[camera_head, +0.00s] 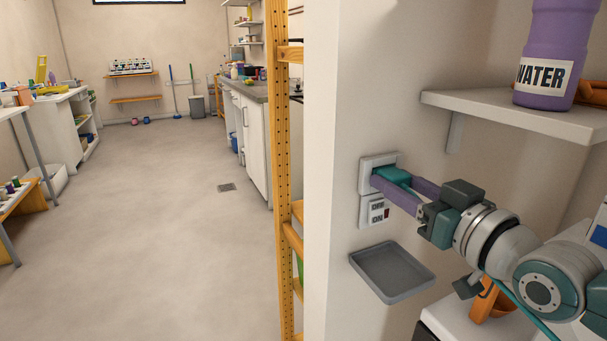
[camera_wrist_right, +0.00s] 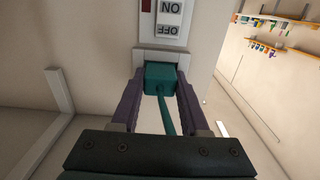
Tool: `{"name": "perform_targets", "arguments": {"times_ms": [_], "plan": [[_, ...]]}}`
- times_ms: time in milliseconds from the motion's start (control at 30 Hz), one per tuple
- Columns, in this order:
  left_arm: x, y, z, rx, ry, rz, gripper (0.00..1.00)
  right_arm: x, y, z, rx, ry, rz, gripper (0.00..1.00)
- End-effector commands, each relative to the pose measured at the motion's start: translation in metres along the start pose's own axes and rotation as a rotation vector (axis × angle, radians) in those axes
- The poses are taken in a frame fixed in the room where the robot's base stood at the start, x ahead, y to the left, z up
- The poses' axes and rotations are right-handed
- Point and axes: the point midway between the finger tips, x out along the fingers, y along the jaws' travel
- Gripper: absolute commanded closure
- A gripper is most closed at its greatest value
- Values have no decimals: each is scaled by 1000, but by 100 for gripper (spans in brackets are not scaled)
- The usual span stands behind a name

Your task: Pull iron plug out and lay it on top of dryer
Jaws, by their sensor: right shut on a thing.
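The teal iron plug (camera_head: 396,175) is at the white wall socket (camera_head: 379,159), its face against the socket plate in both views. My right gripper (camera_head: 389,180) has its purple fingers on both sides of the plug and is shut on it. In the right wrist view, the plug (camera_wrist_right: 160,75) sits between the fingers and its teal cord (camera_wrist_right: 167,116) runs back toward the wrist. A white-topped unit (camera_head: 447,318) stands low at the right, partly hidden by my arm; I cannot tell if it is the dryer. My left gripper is not in view.
An OFF/ON switch (camera_head: 376,211) is just below the socket. A grey tray (camera_head: 391,271) juts from the wall lower down. A shelf (camera_head: 520,118) with a purple WATER bottle (camera_head: 546,55) is above my right arm. An orange post (camera_head: 282,150) stands left of the wall.

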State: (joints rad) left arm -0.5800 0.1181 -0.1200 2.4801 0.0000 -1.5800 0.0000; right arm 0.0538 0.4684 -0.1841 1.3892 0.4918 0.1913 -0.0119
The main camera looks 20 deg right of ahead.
Motion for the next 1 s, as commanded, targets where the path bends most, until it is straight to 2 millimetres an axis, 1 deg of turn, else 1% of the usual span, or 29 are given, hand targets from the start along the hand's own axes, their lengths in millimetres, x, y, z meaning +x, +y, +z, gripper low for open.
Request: {"name": "perform_targets", "arguments": {"times_ms": [33,67,100,567,1000], "plan": [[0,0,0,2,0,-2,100,0,0,0,0,0,0,95],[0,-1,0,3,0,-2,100,0,0,0,0,0,0,99],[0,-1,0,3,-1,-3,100,0,0,0,0,0,0,100],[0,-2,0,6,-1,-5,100,0,0,0,0,0,0,100],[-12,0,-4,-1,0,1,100,-17,0,-2,0,1,0,100]]}}
